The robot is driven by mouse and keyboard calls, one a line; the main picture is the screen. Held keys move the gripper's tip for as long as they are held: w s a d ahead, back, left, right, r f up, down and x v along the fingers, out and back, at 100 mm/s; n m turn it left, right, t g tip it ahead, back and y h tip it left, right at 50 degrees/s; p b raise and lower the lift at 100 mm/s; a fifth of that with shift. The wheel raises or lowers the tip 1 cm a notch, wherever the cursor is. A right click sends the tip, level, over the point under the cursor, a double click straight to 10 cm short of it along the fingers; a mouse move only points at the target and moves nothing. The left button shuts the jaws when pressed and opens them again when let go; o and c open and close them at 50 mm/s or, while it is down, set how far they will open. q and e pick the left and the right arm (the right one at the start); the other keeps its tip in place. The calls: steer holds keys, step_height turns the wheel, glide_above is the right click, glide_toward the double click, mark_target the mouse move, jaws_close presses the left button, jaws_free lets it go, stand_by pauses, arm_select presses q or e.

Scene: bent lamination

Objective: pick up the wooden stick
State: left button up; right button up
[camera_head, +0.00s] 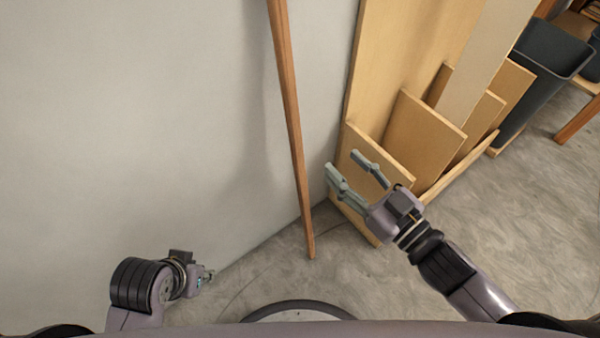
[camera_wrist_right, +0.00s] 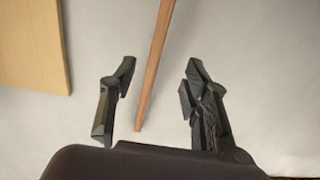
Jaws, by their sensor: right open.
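The wooden stick (camera_head: 292,120) is long, thin and reddish brown. It leans against the pale wall, with its lower end on the grey floor. My right gripper (camera_head: 348,168) is open and empty, to the right of the stick and in front of the wooden boards. In the right wrist view the stick (camera_wrist_right: 155,65) runs from the top edge down, showing between the two open fingers of my gripper (camera_wrist_right: 155,98), with no visible contact. My left gripper (camera_head: 207,277) is low at the left, apart from the stick; its fingers are too small to judge.
Several wooden boards (camera_head: 425,130) stand in a wooden rack just right of my right gripper. A dark bin (camera_head: 540,75) stands at the upper right. The wall (camera_head: 130,110) fills the left. Open floor (camera_head: 500,240) lies at the right.

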mark_target(296, 119)
steer(key=b+x, duration=0.1)
steer(key=x, duration=1)
steer(key=shift+w+a, duration=0.15)
steer(key=shift+w, duration=0.15)
steer(key=shift+b+x, duration=0.35)
steer(key=shift+x, duration=0.75)
steer(key=shift+f+x, duration=0.25)
steer(key=shift+x, duration=0.8)
steer(key=shift+w+a, duration=0.15)
arm_select(q)
steer(key=shift+w+d+f+t, duration=0.15)
steer(key=shift+w+f+t, duration=0.15)
steer(key=shift+w, duration=0.25)
steer(key=shift+w+d+f+t, duration=0.2)
steer(key=shift+w+f, duration=0.1)
steer(key=shift+w, duration=0.25)
arm_select(e)
steer(key=shift+c, duration=0.2)
jaws_close()
steer(key=shift+r, duration=0.1)
